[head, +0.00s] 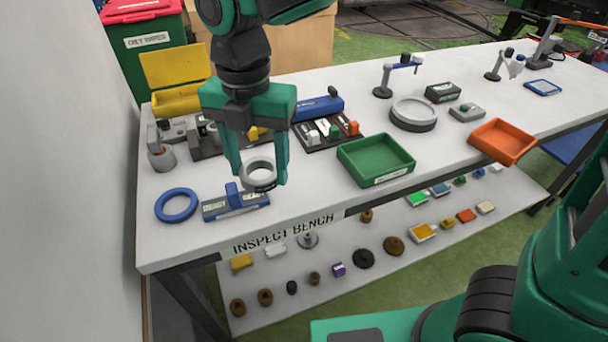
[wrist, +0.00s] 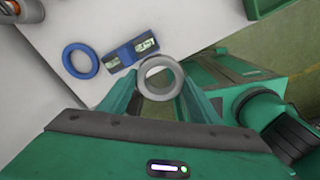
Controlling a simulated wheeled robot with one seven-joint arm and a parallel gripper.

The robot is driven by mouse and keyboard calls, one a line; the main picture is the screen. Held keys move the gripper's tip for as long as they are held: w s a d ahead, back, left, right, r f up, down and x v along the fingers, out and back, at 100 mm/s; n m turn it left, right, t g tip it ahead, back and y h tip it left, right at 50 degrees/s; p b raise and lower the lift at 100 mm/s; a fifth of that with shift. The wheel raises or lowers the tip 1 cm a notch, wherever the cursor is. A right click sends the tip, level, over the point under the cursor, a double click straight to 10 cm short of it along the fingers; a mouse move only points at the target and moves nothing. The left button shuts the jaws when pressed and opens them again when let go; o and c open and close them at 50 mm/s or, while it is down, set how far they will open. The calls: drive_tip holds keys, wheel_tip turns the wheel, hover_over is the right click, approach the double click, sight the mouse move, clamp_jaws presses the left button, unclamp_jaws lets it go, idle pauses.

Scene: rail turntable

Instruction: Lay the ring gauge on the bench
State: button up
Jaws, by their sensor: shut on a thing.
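A grey ring gauge (head: 258,172) is between the fingertips of my gripper (head: 257,180), which is shut on it. In the head view the ring is tilted and appears above the bench (head: 315,185), near the front edge. The ring also shows in the wrist view (wrist: 160,78), between my two green fingers (wrist: 160,100). The white bench top shows in the wrist view (wrist: 110,25) too. The clearance between the ring and the bench is hard to tell.
A blue ring (head: 176,205) and a blue-and-grey block with labels (head: 236,203) lie just left of the held ring. A green tray (head: 376,160) stands to the right. Several fixtures and a yellow bin (head: 180,100) stand behind. Bare bench lies between my gripper and the green tray.

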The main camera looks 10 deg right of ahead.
drive_tip(key=shift+w+d, duration=0.1)
hover_over(303, 182)
wheel_tip(303, 182, down, 7)
drive_tip(key=shift+r, duration=0.1)
drive_tip(key=shift+f, duration=2.1)
drive_tip(key=o, duration=1.2)
drive_tip(key=shift+f, duration=0.1)
